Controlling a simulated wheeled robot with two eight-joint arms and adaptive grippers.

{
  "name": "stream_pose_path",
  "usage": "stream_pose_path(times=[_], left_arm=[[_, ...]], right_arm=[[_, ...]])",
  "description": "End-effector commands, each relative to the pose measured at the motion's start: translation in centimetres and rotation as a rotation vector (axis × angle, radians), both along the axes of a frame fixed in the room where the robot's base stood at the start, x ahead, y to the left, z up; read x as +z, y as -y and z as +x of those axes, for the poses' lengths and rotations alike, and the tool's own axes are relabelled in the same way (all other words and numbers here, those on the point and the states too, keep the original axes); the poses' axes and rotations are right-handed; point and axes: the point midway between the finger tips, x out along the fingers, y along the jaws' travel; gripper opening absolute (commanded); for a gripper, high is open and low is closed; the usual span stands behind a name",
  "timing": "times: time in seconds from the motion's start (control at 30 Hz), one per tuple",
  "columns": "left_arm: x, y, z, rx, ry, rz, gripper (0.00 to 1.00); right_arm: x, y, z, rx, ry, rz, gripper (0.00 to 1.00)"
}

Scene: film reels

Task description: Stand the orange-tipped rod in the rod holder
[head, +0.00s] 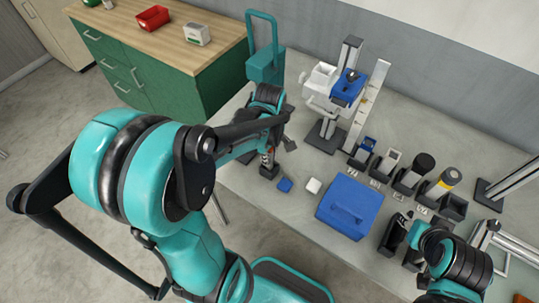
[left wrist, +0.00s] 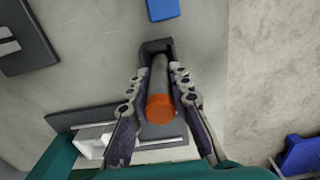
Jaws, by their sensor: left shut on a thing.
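The rod (left wrist: 158,75) is a grey cylinder with an orange end (left wrist: 160,108) turned towards the left wrist camera. My left gripper (left wrist: 161,88) is shut on it, with one finger on each side. The rod's far end meets the dark rod holder (left wrist: 154,46); I cannot tell whether it is inside or just above it. In the head view the holder (head: 268,172) stands near the table's left edge, and my left gripper (head: 268,155) is right over it. The rod is mostly hidden there. My right arm shows at the lower right, its fingers not clear.
A small blue block (head: 285,185) and a white block (head: 313,186) lie right of the holder. A large blue box (head: 349,205) is farther right, with several black bins (head: 407,178) behind. A metal stand (head: 326,135) rises behind the holder.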

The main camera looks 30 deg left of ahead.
Motion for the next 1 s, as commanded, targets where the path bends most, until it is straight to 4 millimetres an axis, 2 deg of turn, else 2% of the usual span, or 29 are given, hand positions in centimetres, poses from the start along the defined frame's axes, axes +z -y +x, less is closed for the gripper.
stream_pose_path(times=[0.53,0.57,0.6,1.0], left_arm=[[-1.2,0.0,0.0,0.000,0.000,0.000,0.00],[-1.2,0.0,0.0,0.000,0.000,0.000,0.22],[-1.1,0.0,0.0,0.000,0.000,0.000,0.28],[-0.6,0.0,0.0,0.000,0.000,0.000,0.28]], right_arm=[[-1.0,0.0,0.0,0.000,0.000,0.000,0.40],[-1.0,0.0,0.0,0.000,0.000,0.000,0.40],[-1.0,0.0,0.0,0.000,0.000,0.000,0.40],[-0.5,0.0,0.0,0.000,0.000,0.000,0.40]])
